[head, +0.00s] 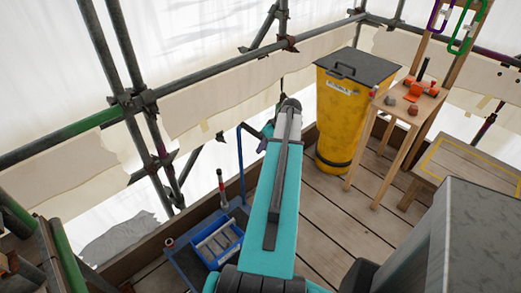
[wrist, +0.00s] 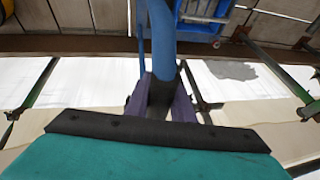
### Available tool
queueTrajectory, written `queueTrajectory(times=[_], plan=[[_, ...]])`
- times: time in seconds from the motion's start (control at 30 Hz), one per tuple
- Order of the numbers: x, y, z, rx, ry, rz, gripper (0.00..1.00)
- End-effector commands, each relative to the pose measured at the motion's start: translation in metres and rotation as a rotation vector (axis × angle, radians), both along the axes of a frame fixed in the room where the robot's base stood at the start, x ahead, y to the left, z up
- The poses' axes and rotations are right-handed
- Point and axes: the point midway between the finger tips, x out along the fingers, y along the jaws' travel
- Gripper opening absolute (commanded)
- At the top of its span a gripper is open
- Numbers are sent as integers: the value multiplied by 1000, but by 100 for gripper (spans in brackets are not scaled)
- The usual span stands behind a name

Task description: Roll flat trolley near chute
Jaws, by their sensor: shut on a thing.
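The flat blue trolley (head: 183,262) stands on the plank floor at lower left in the head view, partly hidden by my arm. Its blue upright handle (head: 240,165) rises at its far side. In the wrist view the blue handle tube (wrist: 161,38) fills the centre, with the trolley's deck (wrist: 205,32) at the top. My gripper (wrist: 160,98) has its purple fingers shut around the dark grip of the handle. In the head view my arm hides most of the gripper. A yellow tapered bin-like chute (head: 342,115) with a dark lid stands to the right of my arm.
A blue crate (head: 217,243) with grey pieces sits on the trolley. Scaffold tubes (head: 130,100) and a toe board edge the deck. Planks before the chute are clear.

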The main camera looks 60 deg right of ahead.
Motion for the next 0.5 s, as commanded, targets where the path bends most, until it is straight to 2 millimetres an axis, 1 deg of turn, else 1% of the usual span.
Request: queueTrajectory(times=[0.03,0.5], plan=[[2,-6,2,-3,-6,-1,0],[-8,-35,2,-2,-7,-1,0]])
